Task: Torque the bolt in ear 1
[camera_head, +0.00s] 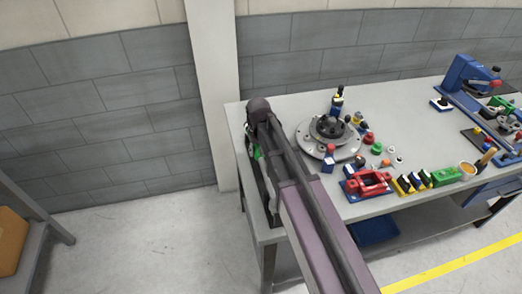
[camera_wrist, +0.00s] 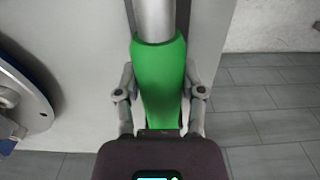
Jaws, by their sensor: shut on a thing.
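My gripper (camera_wrist: 160,92) is shut on a green-handled tool (camera_wrist: 158,70) with a thick silver shaft, its fingers on both sides of the handle in the wrist view. In the head view a little of the green handle (camera_head: 256,153) shows beside my arm, at the table's left edge; my arm hides most of the gripper. A round grey fixture (camera_head: 311,146) with a dark raised centre stands on the table to the right of my arm. Part of a round disc (camera_wrist: 40,108) shows at the left of the wrist view. I cannot make out ear 1 or its bolt.
The grey table (camera_head: 415,112) holds a red fixture (camera_head: 368,184), several yellow and dark blocks, a green block (camera_head: 445,176) and a blue press-like device (camera_head: 466,76). Small coloured parts stand right of the round fixture. A wall and pillar (camera_head: 212,90) stand behind the table.

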